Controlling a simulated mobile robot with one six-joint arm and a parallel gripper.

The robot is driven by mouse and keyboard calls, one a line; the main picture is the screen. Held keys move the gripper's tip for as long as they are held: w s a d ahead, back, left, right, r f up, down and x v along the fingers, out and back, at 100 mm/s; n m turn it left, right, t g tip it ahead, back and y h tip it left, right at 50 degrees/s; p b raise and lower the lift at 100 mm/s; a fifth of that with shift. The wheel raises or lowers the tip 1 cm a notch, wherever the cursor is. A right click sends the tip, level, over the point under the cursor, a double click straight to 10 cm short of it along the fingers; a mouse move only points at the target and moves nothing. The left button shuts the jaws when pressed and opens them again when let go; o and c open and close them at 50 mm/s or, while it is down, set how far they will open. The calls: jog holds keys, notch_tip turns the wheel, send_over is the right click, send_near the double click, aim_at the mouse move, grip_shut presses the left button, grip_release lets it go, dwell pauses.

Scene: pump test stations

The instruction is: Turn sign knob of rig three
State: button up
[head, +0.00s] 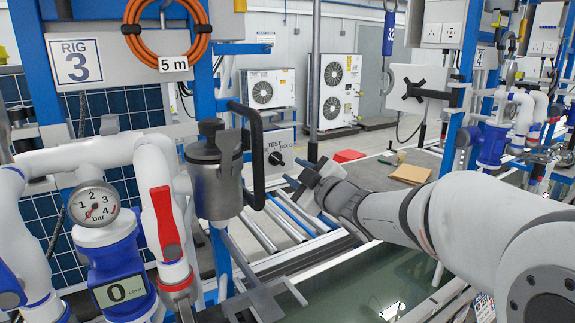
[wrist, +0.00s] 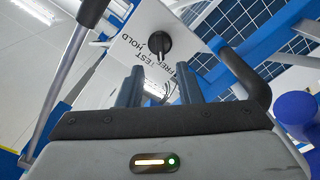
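The sign knob (head: 276,158) is a small black knob on a white plate (head: 266,148) lettered TEST and HOLD, beside the grey canister of the rig marked RIG 3 (head: 75,62). In the wrist view the knob (wrist: 159,43) is ahead of the fingertips, and the plate (wrist: 130,42) also reads FREE. My gripper (head: 293,172) is just right of the plate in the head view. In the wrist view my gripper (wrist: 158,78) has its two blue fingers apart with nothing between them. The knob appears clear of both fingers. Its exact setting is hard to tell.
The grey canister (head: 215,177) with a black handle (head: 257,150) stands close left of the plate. The handle also shows in the wrist view (wrist: 240,75). Rollers (head: 285,220) lie below. A red block (head: 348,156) and a cardboard piece (head: 409,174) lie behind my arm.

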aim_at(279, 161)
jog(key=p+x, duration=0.1)
jog(key=x, duration=0.6)
jog(key=shift+w+a+p, duration=0.1)
jog(key=shift+p, duration=0.2)
